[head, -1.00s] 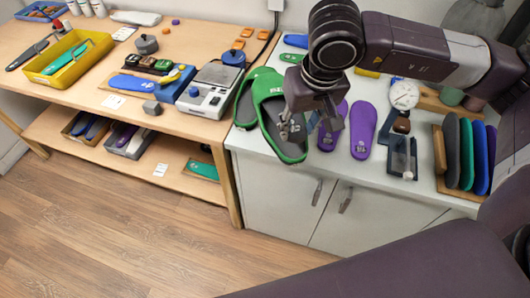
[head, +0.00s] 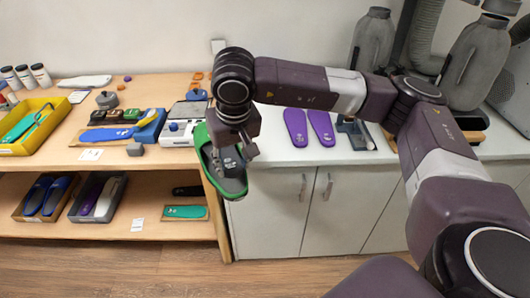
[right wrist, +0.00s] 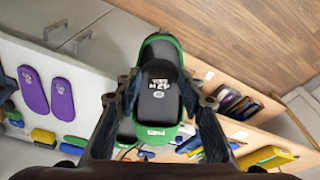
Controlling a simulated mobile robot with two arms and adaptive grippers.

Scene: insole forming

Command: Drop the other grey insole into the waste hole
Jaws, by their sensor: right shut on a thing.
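My right gripper (head: 235,155) is at the left end of the white counter, pointing down. It is shut on a dark grey insole, which shows in the right wrist view (right wrist: 158,98) with white print, between the fingers. Whether the insole touches the sandal is hard to tell. My left gripper is not in view. I see no waste hole in these frames.
Two purple insoles (head: 321,128) lie on the counter (head: 275,155) right of the gripper. The wooden bench (head: 60,158) on the left holds a yellow tray (head: 45,140), a scale and a blue insole. Bins stand on its lower shelf. The floor in front is clear.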

